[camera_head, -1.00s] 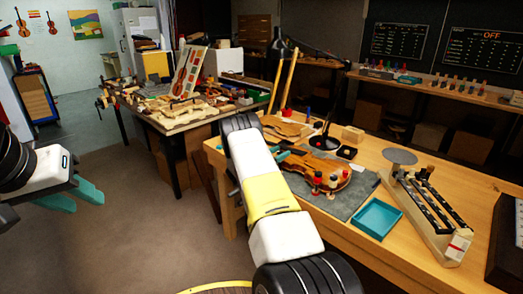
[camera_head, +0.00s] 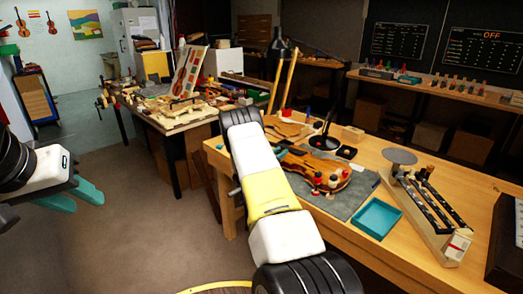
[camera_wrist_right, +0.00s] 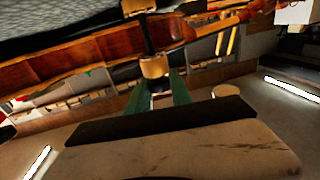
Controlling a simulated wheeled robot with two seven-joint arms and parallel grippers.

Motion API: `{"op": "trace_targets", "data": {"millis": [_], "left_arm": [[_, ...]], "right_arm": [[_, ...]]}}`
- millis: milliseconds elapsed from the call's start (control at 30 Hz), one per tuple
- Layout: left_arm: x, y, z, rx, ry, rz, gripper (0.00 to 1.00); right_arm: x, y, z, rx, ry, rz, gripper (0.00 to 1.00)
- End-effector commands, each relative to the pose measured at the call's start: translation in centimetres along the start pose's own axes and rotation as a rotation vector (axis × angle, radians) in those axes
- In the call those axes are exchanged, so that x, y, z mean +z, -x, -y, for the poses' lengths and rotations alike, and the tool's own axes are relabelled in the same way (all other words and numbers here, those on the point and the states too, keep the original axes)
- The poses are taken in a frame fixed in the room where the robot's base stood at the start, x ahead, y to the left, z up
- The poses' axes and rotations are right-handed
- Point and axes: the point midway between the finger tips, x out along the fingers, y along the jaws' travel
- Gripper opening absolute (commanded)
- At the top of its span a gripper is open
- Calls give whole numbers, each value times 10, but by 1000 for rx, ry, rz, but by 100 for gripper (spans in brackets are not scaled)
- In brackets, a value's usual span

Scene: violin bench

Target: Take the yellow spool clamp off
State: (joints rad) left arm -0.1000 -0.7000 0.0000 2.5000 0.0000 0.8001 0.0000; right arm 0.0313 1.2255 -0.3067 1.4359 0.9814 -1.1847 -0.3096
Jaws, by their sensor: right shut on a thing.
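The violin body (camera_head: 318,166) lies on a grey mat on the bench; its side and edge (camera_wrist_right: 90,60) show in the right wrist view. The yellow spool clamp (camera_wrist_right: 154,66) is at the violin's edge there, with a pale yellow-brown spool and a dark rod. My right gripper (camera_wrist_right: 160,90) has its green fingers closed around the clamp's dark lower end. In the head view the arm largely hides this clamp. Other spool clamps (camera_head: 318,180), red and white, stand on the violin. My left gripper (camera_head: 78,196) is off to the left, over the floor, its fingers apart and empty.
A teal tray (camera_head: 376,218) sits on the bench right of the mat (camera_head: 350,200). A grey disc (camera_head: 400,157) and a black lamp (camera_head: 322,141) are behind. A cluttered second bench (camera_head: 180,115) is at the back left.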

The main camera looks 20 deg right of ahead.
Motion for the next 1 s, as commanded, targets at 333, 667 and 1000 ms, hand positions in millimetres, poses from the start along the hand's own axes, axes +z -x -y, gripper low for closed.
{"op": "trace_targets", "data": {"millis": [333, 667, 1000], "left_arm": [[0, 0, 0, 0, 0, 0, 36], [0, 0, 0, 0, 0, 0, 36], [0, 0, 0, 0, 0, 0, 36]], "right_arm": [[1, 0, -2, -231, 2, 2, 0], [1, 0, 0, -349, 0, 2, 0], [1, 0, 0, -364, -1, 1, 0]]}}
